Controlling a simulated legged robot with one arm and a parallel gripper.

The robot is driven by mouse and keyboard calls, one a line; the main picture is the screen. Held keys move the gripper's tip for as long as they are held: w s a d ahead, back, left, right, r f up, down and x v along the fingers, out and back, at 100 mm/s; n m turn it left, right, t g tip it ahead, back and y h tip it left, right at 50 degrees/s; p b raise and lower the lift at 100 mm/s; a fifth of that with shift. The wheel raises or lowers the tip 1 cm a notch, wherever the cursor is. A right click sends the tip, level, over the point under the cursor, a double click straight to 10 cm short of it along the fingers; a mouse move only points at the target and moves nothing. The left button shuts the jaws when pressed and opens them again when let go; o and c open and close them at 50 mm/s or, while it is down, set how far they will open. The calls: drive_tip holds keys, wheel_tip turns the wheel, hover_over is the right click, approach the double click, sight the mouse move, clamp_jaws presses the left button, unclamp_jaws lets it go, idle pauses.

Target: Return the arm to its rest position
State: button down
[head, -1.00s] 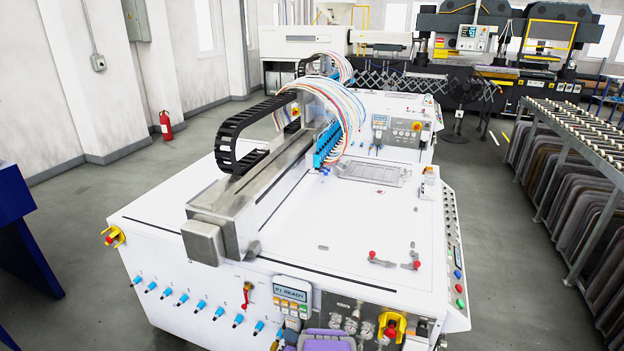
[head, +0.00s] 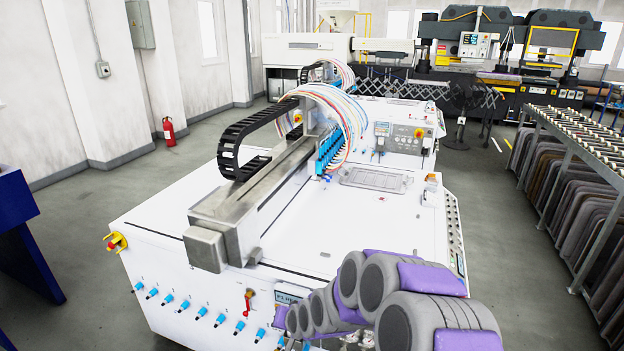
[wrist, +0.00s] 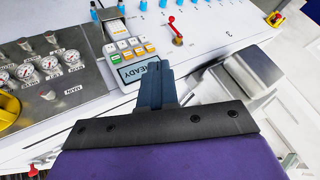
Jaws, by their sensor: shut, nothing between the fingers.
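My arm, with grey joints and purple covers, is folded at the lower right of the head view, in front of the white gantry machine (head: 330,235). In the wrist view my gripper (wrist: 154,68) is shut, with its dark fingers together and nothing between them. The fingertips overlap the lower edge of the READY display (wrist: 138,72) in the picture; I see no clear contact. In the head view only part of this display (head: 287,298) shows beside my arm, and I cannot make out the fingertips there.
The wrist view shows gauges (wrist: 47,63), a yellow-based knob (wrist: 8,105) and a red lever (wrist: 175,28). The metal gantry beam (head: 235,210) lies left of my arm. A rack (head: 560,150) stands at the right.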

drive_tip(key=s+d+r+n+g+h, duration=0.1)
drive_tip(key=s+d+r+g, duration=0.1)
drive_tip(key=s+d+r, duration=0.55)
drive_tip(key=s+d+r+n+g+h, duration=0.15)
drive_tip(key=s+d+r, duration=0.25)
drive_tip(key=s, duration=0.6)
drive_tip(key=s+d+r+g, duration=0.1)
drive_tip(key=s+d+r, duration=0.1)
drive_tip(key=s, duration=0.6)
drive_tip(key=s+d+r+m+g+h, duration=0.1)
drive_tip(key=s+d+g, duration=0.1)
drive_tip(key=s+d, duration=0.2)
drive_tip(key=s+d+r+g+h, duration=0.1)
drive_tip(key=s+d, duration=0.3)
drive_tip(key=s, duration=0.7)
drive_tip(key=shift+s+r+g, duration=0.35)
drive_tip(key=shift+r+g, duration=0.2)
drive_tip(key=shift+r, duration=0.3)
